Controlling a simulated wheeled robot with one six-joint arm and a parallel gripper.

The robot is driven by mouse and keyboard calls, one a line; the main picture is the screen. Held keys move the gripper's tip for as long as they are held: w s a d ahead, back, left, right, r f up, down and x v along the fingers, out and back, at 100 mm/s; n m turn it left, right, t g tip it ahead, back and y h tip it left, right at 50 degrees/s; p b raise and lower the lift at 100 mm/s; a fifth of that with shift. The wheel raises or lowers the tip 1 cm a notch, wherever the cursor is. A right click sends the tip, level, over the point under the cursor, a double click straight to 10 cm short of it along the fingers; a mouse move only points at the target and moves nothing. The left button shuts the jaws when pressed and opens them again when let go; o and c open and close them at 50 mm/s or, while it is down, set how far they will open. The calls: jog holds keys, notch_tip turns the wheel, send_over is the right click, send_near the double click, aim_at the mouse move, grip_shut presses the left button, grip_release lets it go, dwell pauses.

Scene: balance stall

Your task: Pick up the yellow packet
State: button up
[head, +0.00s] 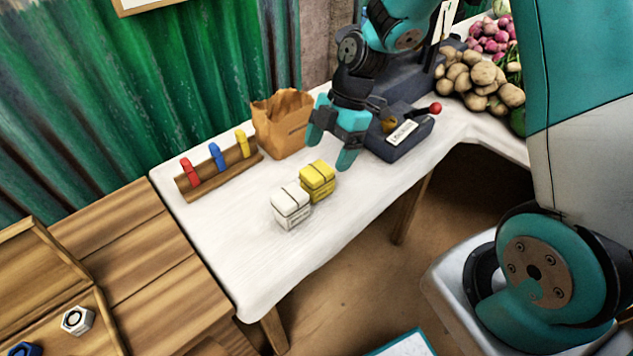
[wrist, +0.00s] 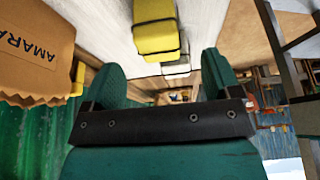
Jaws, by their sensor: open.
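The yellow packet (head: 318,180) stands on the white-covered table, right beside a white packet (head: 291,205) in front of it and to the left. My gripper (head: 330,148) is above the table, just behind and above the yellow packet, open and empty. In the wrist view the yellow packet (wrist: 156,30) shows at the top, beyond the open fingers of my gripper (wrist: 160,80) and apart from them. The white packet (wrist: 176,67) shows past it, partly covered by the yellow one.
A brown paper bag (head: 283,122) stands close to my gripper's left. A wooden rack (head: 220,170) with red, blue and yellow pegs is farther left. A dark scale (head: 400,135) with a red knob stands to the right, near potatoes (head: 483,75). The table's front left is clear.

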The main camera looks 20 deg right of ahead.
aim_at(318, 170)
jog(key=x, duration=0.7)
jog(key=shift+a, duration=0.45)
jog(key=c, duration=1.1)
